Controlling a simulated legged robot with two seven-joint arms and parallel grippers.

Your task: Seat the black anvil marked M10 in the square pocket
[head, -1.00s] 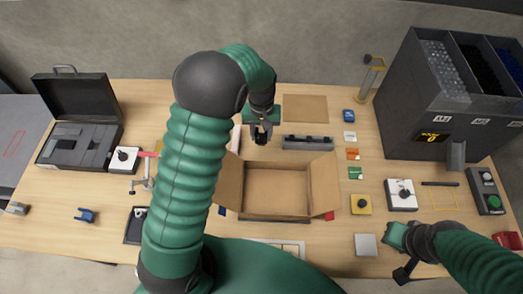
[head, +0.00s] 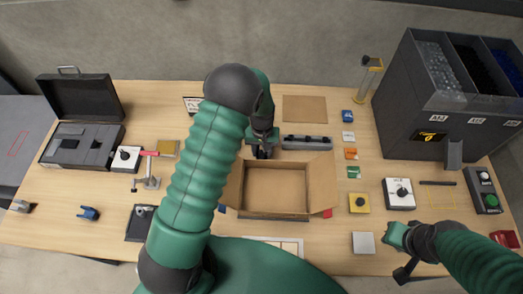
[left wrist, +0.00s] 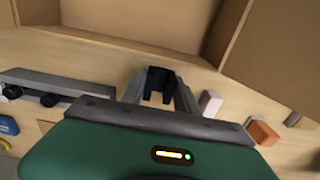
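My left gripper (head: 262,150) is over the table at the far edge of the open cardboard box, just left of a grey bar. In the left wrist view its two grey fingers (left wrist: 160,88) lean together around a small black piece or black fingertips. I cannot tell which, and no M10 mark is readable. My right gripper (head: 405,272) is at the lower right, low over the table edge, and its opening is unclear. I cannot make out the square pocket for certain; a dark case (head: 82,143) with recesses stands open at the left.
The open cardboard box (head: 275,212) fills the middle. The grey bar (head: 305,143) with dark knobs lies behind it. Small coloured blocks, a white dial box (head: 400,193) and grey bins (head: 425,140) are on the right.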

